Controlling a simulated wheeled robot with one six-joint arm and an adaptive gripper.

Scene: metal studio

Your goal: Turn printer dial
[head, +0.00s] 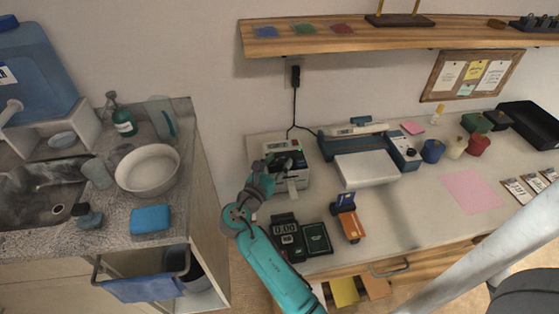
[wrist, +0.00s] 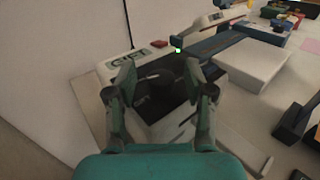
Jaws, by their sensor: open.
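A small white and black printer (head: 272,147) stands at the left end of the desk; it also shows in the wrist view (wrist: 113,68), with a green light and a red button on its top edge. My gripper (head: 290,163) is over its dark front part. In the wrist view my gripper (wrist: 159,76) is open, its two fingers spread over the dark area. A dark rounded shape (wrist: 158,84) lies between the fingertips; I cannot tell for sure that it is the dial, or whether the fingers touch it. In the head view my gripper hides part of the printer's front.
A larger blue and white machine (head: 370,168) stands to the right of the printer. In front lie a black device with a display (head: 286,231) and an orange and blue item (head: 350,224). A black cable (head: 294,105) runs up to the wall behind. A shelf (head: 400,40) hangs above.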

